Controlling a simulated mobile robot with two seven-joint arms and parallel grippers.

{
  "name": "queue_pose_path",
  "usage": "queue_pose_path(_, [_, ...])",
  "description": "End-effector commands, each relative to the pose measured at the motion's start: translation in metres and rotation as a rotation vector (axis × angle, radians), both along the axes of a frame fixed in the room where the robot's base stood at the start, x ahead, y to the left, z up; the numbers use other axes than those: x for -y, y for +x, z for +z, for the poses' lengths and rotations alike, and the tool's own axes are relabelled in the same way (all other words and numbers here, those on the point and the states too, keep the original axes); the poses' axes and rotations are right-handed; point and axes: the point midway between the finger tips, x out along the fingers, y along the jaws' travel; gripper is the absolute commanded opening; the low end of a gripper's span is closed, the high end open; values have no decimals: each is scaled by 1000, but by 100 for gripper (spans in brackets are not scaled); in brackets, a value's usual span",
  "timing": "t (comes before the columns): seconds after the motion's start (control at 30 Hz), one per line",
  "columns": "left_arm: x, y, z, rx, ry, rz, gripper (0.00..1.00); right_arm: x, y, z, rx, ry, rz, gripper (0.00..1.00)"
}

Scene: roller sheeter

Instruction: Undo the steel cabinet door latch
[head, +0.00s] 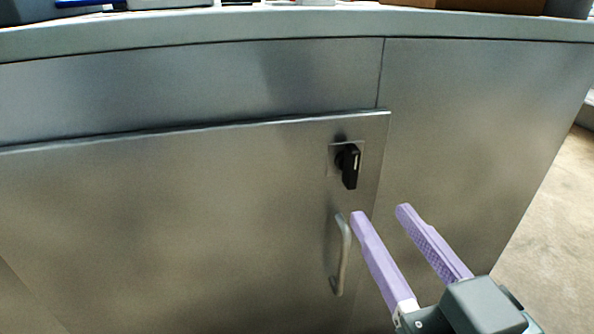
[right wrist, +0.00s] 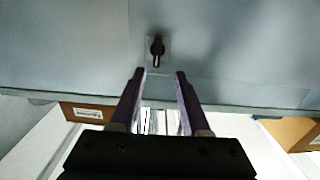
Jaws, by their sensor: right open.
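The steel cabinet door (head: 190,220) fills the left and middle of the head view and looks closed. Its black latch (head: 349,166) sits on a small square plate near the door's upper right corner, with the knob pointing down. The latch also shows in the right wrist view (right wrist: 157,49), just beyond the fingertips. A curved metal handle (head: 342,255) is below the latch. My right gripper (head: 379,211), with purple fingers, is open and empty, below and right of the latch and apart from it. My left gripper is not in view.
A countertop (head: 290,24) runs above the door, with several items along it, including a brown box (head: 480,4). A plain steel panel (head: 470,130) is right of the door. Bare floor (head: 550,225) shows at the far right.

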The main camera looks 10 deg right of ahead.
Motion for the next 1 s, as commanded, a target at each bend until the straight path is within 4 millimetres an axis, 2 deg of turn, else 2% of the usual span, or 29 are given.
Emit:
queue_pose_path(0.5, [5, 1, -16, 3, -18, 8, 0, -3, 85, 1, 2, 2, -1, 46])
queue_pose_path(0.67, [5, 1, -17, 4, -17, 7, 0, -3, 95, 1, -1, 2, 1, 46])
queue_pose_path(0.9, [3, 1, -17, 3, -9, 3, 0, -3, 96, 1, -1, 2, 1, 46])
queue_pose_path(1.0, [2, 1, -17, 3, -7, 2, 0, -3, 96, 1, -1, 1, 1, 37])
